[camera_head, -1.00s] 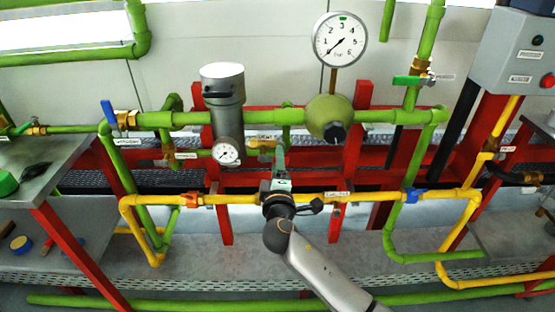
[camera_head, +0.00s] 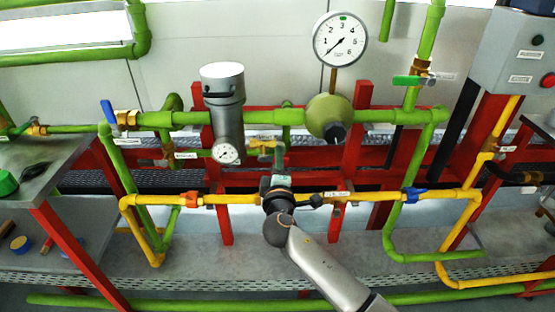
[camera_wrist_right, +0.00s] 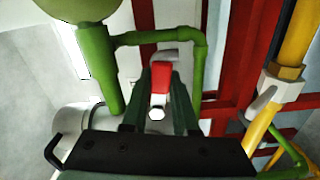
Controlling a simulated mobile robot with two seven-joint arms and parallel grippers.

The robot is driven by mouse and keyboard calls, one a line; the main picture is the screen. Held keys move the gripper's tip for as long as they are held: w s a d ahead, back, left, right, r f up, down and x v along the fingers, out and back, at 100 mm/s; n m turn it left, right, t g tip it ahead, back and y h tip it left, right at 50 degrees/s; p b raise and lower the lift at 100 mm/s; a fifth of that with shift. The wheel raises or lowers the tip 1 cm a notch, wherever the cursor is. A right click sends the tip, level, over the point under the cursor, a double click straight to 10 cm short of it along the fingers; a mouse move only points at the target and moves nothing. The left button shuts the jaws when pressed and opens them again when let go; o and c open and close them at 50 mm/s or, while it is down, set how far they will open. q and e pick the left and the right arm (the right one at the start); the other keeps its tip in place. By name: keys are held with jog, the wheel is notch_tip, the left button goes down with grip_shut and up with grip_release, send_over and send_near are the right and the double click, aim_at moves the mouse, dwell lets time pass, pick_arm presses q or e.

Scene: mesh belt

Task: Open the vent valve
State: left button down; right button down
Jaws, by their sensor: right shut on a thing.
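My right gripper (camera_head: 279,150) reaches up from the bottom centre to a small brass valve (camera_head: 262,143) on the branch below the upper green pipe. In the right wrist view, the two fingers of my right gripper (camera_wrist_right: 160,98) are shut on a red valve handle (camera_wrist_right: 160,78) with a pale nut at its near end. In the head view the fingers hide this handle. The valve's label is too small to read, so I cannot confirm from it that this is the vent valve. My left gripper is not in view.
A grey cylinder with a small gauge (camera_head: 222,90) stands left of the gripper. A green bulb (camera_head: 329,116) under a large dial (camera_head: 340,39) is at right. A yellow pipe (camera_head: 370,196) runs across near my right wrist. Red frame posts (camera_head: 355,150) stand behind.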

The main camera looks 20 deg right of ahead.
jog(key=shift+r+n+p, duration=0.3)
jog(key=shift+n+p, duration=0.1)
jog(key=shift+p, duration=0.15)
jog(key=shift+r+n+p, duration=0.15)
jog(key=shift+n+p, duration=0.15)
jog(key=shift+n, duration=0.4)
jog(key=c, duration=0.7)
grip_release()
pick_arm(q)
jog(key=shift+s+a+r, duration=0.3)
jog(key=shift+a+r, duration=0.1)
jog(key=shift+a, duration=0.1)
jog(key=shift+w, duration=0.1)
pick_arm(e)
jog(key=shift+s, duration=0.1)
